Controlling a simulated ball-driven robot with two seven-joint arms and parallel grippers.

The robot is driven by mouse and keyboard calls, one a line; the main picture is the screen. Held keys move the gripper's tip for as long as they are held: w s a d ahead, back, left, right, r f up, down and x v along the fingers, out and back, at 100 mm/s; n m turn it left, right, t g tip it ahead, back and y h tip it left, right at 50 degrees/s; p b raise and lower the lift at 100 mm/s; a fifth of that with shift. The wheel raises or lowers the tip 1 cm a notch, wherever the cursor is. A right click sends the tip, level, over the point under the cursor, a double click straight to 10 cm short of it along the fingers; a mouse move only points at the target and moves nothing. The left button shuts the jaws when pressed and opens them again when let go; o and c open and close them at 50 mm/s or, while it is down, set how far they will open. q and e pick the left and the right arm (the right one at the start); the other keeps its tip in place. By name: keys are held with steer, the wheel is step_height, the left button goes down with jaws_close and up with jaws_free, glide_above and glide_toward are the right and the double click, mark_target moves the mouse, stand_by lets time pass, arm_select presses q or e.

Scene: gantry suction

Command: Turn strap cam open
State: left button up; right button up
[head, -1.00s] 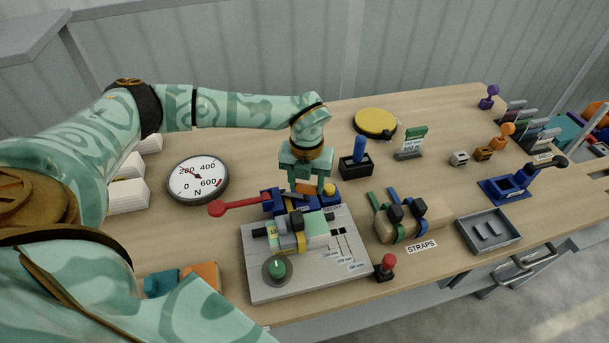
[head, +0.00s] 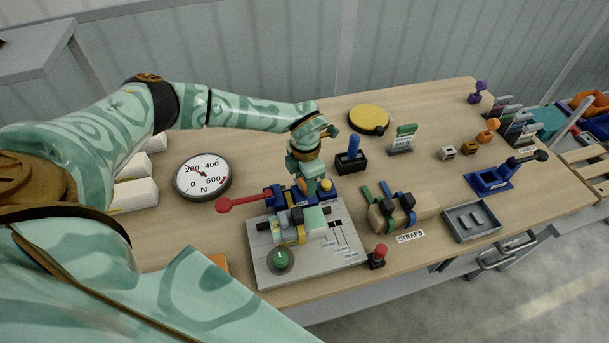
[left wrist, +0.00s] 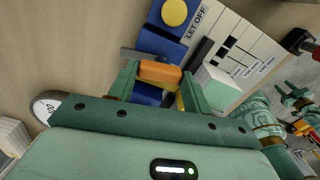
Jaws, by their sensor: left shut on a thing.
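The strap cam seems to be the orange piece (left wrist: 159,73) on the blue block of the fixture. In the left wrist view it sits between the two fingers of my left gripper (left wrist: 157,84), which is shut on it. In the head view the left gripper (head: 312,188) points down at the back of the fixture, and its fingers largely hide the orange piece. The blue block (left wrist: 168,48) carries a yellow button (left wrist: 175,12) beside a LET OFF label. A yellow strap (head: 300,235) crosses the fixture.
The grey fixture plate (head: 318,270) has a green button (head: 281,261). A red-knobbed lever (head: 223,205) sticks out left near the gauge (head: 203,177). The blue-handled black block (head: 352,160) stands behind right. Spare straps (head: 385,206) lie on a wooden block to the right.

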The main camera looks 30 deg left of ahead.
arm_select(q)
steer(key=shift+r+m+p, duration=0.1)
steer(key=shift+m+p, duration=0.25)
steer(key=shift+m, duration=0.65)
steer(key=o, duration=1)
step_height(320, 180, up, 16)
steer(key=shift+r+p, duration=0.1)
steer(key=shift+p, duration=0.9)
